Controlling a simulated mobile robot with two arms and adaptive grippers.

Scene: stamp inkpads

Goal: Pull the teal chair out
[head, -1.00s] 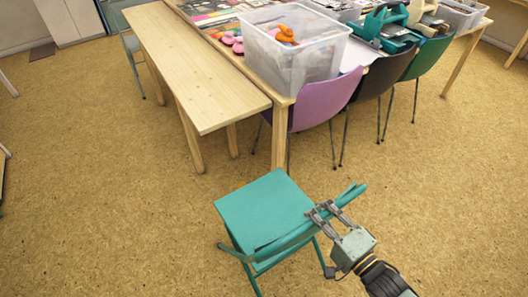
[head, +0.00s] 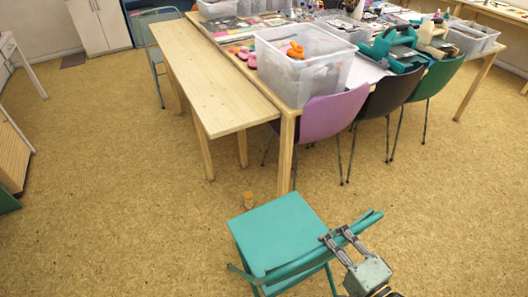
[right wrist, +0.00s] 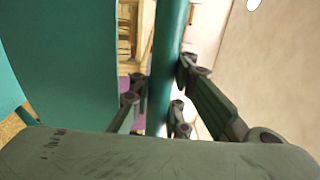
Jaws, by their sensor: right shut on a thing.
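The teal chair (head: 281,236) stands on the floor at the bottom middle of the head view, apart from the tables, its seat towards them and its backrest towards me. My right gripper (head: 337,239) is shut on the top bar of its backrest, near the bar's right part. In the right wrist view the teal bar (right wrist: 167,60) runs between the fingers (right wrist: 160,98), with the teal seat (right wrist: 62,60) at left. The chair's lower legs are cut off by the frame's bottom edge. My left gripper is out of view.
A wooden bench-like table (head: 215,85) and a larger table with clear bins (head: 300,72) stand ahead. Purple (head: 335,114), black (head: 391,95) and green (head: 436,78) chairs line it. Floor left is clear.

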